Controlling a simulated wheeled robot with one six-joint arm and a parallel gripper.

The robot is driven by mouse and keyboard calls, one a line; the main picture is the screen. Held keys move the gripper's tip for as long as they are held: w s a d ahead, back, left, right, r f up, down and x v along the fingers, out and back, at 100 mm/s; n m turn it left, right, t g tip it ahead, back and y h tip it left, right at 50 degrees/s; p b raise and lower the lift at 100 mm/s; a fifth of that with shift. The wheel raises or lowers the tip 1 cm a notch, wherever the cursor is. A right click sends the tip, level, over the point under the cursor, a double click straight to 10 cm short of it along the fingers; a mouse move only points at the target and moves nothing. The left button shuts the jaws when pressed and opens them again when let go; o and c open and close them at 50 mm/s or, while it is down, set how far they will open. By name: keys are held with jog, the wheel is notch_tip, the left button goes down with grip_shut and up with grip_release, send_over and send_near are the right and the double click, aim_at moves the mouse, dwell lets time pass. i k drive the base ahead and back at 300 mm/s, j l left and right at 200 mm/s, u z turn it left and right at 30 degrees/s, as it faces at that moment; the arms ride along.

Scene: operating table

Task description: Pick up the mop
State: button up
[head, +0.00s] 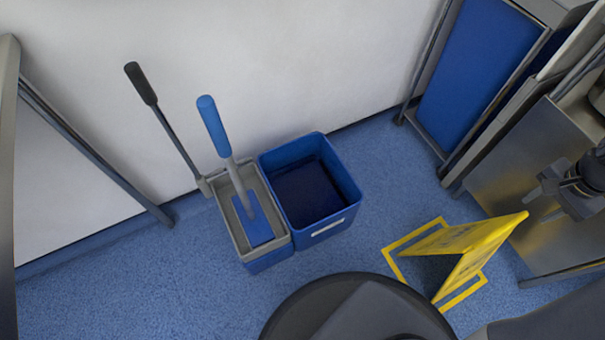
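The mop has a blue grip (213,126), a grey shaft and a flat blue head (253,222). It stands tilted in the grey-rimmed compartment (236,240) of a mop bucket on the floor, its grip pointing up and away toward the white wall. A lever with a black handle (140,83) rises just left of it. My gripper (547,191) is at the right edge, dark grey, far from the mop and holding nothing that I can see. Its finger opening is unclear from this angle.
A blue bucket (343,212) adjoins the mop's compartment on the right. A yellow floor sign (465,240) stands between the buckets and my gripper. Metal frames and a blue panel (478,70) fill the upper right. Blue floor (150,290) is clear at the lower left.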

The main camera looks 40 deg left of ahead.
aim_at(258, 229)
jog(key=u, duration=2.15)
